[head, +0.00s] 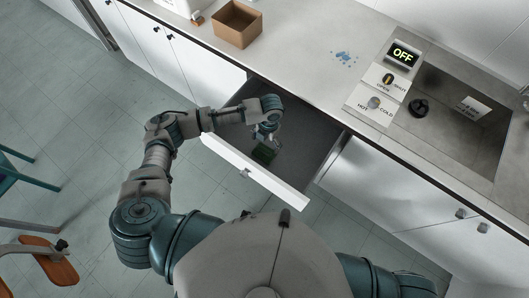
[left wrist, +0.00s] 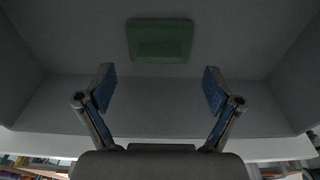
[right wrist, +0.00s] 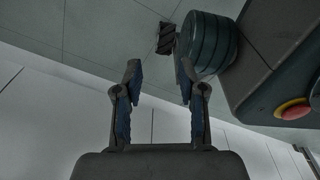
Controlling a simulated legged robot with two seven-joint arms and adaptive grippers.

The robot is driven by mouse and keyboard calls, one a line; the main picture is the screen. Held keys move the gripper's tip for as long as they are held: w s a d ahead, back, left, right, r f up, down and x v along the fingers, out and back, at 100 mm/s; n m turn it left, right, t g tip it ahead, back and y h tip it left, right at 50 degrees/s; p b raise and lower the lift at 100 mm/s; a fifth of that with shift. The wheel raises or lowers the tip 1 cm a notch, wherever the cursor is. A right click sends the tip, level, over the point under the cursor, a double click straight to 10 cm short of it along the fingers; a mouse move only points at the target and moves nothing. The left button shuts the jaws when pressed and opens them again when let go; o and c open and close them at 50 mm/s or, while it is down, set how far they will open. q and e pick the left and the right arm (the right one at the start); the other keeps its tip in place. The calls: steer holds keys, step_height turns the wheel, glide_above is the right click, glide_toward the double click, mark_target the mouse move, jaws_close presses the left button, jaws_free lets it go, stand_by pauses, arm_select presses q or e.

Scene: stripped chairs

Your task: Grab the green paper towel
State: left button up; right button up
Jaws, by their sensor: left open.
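The green paper towel (head: 265,152) is a small dark green rectangle lying in the open drawer (head: 312,128). In the left wrist view the green towel (left wrist: 160,40) lies flat on the drawer floor, beyond the fingertips. My left gripper (head: 268,130) is over the drawer, open and empty, close to the towel and apart from it. Its two blue-padded fingers (left wrist: 158,90) are spread in the left wrist view. My right gripper (right wrist: 158,82) shows in the right wrist view, open with nothing between its fingers; it is not seen in the head view.
A cardboard box (head: 237,24) stands on the counter. A blue spill (head: 345,58) lies on the countertop (head: 310,60). A sink (head: 455,115) with OFF display (head: 402,53) is at the right. A chair (head: 45,262) stands at lower left. The drawer walls surround my left gripper.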

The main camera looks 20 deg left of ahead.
mark_target(264, 150)
arm_select(q)
steer(key=shift+s+a+f, duration=0.2)
steer(key=shift+s+f, duration=0.05)
steer(key=shift+f, duration=0.3)
steer(key=f, duration=0.4)
steer(key=shift+s+a+f, duration=0.1)
steer(key=shift+s, duration=0.2)
steer(key=c, duration=1)
